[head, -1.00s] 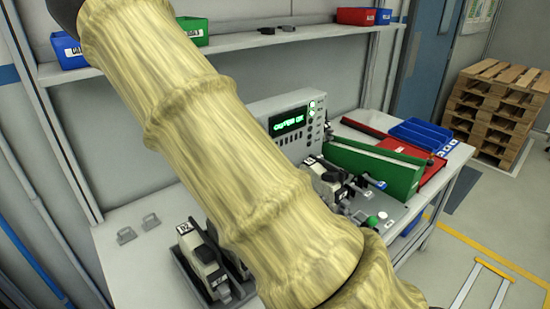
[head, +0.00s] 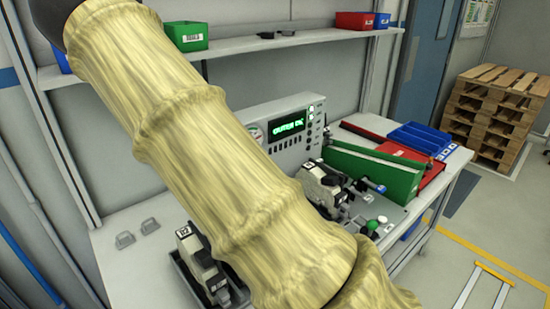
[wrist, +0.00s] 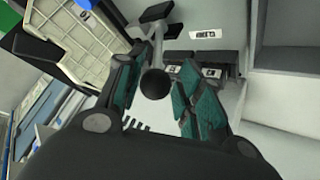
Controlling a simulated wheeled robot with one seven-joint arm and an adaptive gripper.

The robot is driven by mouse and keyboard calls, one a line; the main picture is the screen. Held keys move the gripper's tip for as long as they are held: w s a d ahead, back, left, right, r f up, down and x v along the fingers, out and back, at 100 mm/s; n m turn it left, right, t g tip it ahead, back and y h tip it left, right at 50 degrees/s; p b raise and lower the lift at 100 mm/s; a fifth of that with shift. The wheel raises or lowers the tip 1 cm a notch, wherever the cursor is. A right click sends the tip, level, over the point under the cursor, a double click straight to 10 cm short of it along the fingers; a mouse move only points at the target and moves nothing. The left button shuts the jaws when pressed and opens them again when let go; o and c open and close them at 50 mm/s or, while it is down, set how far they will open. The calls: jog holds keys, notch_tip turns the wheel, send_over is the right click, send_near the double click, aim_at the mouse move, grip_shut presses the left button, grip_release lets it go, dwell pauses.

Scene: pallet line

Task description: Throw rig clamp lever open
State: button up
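In the wrist view, a metal lever (wrist: 158,42) with a black ball knob (wrist: 155,83) stands between the fingers of my gripper (wrist: 157,70). The fingers, with green pads, are apart on either side of the knob. I cannot tell whether either finger touches it. In the head view, my arm hides much of the bench, and my gripper is not visible. A rig (head: 325,187) with pale and black parts shows on the bench just right of my arm. I cannot tell which part of it is the lever in the wrist view.
A grey instrument box (head: 290,128) with a green display stands behind the rig. A green bin (head: 375,170) and a blue tray (head: 420,138) sit to its right. Another device (head: 200,260) is left of my arm. Wooden pallets (head: 495,110) stand on the floor at right.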

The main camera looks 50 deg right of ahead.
jog(key=shift+s+r, duration=0.1)
jog(key=shift+a+r, duration=0.1)
jog(key=shift+r, duration=0.05)
jog(key=v, duration=0.7)
dwell(1.0)
